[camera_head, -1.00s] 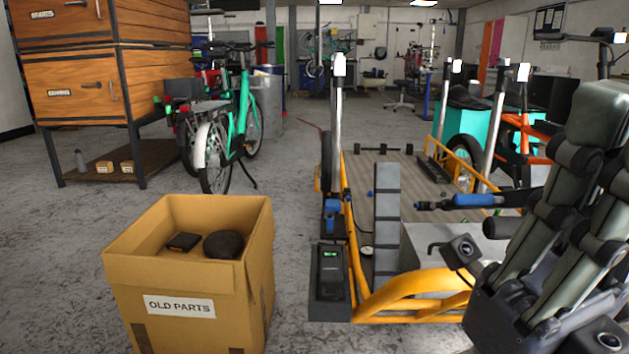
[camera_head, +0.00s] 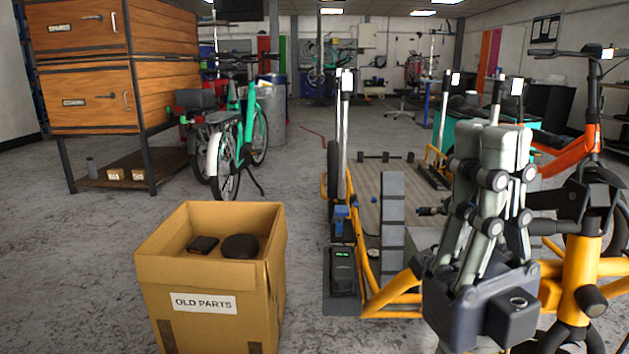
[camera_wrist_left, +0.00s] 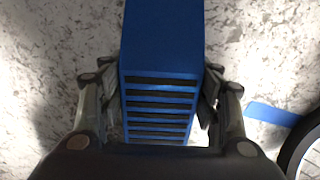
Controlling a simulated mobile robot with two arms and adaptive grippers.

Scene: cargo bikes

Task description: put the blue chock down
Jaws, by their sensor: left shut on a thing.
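The blue chock (camera_wrist_left: 163,45) is a long blue block with dark ribbed slots on one face. In the left wrist view it is held between the fingers of my left gripper (camera_wrist_left: 160,110), shut on it. Speckled floor shows beyond the chock; its height above the floor is hard to tell. My left gripper is not visible in the head view. My right gripper (camera_head: 502,135) stands upright at the lower right of the head view, with its fingertips together and nothing visible between them.
A cardboard box (camera_head: 203,328) labelled OLD PARTS stands at front left. A yellow-framed cargo bike (camera_head: 391,311) with a slatted bed fills the centre right. A blue floor strip (camera_wrist_left: 268,113) and a dark tyre (camera_wrist_left: 303,145) lie right of the chock. Open floor shows at left.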

